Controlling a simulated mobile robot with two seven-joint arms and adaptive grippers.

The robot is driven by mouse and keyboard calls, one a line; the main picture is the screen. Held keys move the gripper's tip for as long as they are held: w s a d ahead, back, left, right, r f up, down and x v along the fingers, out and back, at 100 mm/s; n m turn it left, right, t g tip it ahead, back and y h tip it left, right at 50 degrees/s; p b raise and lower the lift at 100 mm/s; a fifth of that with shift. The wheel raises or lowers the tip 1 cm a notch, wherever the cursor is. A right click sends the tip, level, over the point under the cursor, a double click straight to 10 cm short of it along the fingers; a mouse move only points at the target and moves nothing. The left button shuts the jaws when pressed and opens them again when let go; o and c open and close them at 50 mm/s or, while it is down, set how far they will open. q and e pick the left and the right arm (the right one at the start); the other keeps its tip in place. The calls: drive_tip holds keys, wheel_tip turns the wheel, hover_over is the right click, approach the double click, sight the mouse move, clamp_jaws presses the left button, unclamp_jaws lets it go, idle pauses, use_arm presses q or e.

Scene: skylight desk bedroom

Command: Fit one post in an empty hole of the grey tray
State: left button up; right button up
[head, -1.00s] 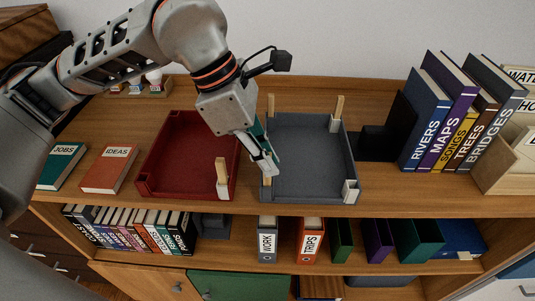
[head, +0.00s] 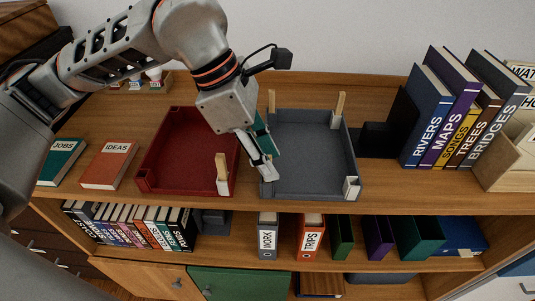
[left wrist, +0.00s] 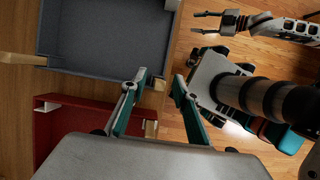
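The grey tray (head: 310,158) lies on the top shelf. Light wooden posts stand at its back left corner (head: 271,102) and back right corner (head: 340,104). Its front right corner block (head: 351,187) is pale with no post in it. My left gripper (head: 268,175) is at the front left corner. Another post (head: 222,174) stands at the red tray's front right corner. My right gripper (left wrist: 206,21) shows open and empty over the floor.
The red tray (head: 190,150) lies close left of the grey tray. A black bookend and upright books (head: 428,118) stand to the right. Two books (head: 107,164) lie at the left. Binders and books fill the shelf below.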

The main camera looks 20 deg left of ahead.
use_arm(q)
drive_tip(key=v, duration=1.2)
drive_tip(key=shift+s, duration=0.1)
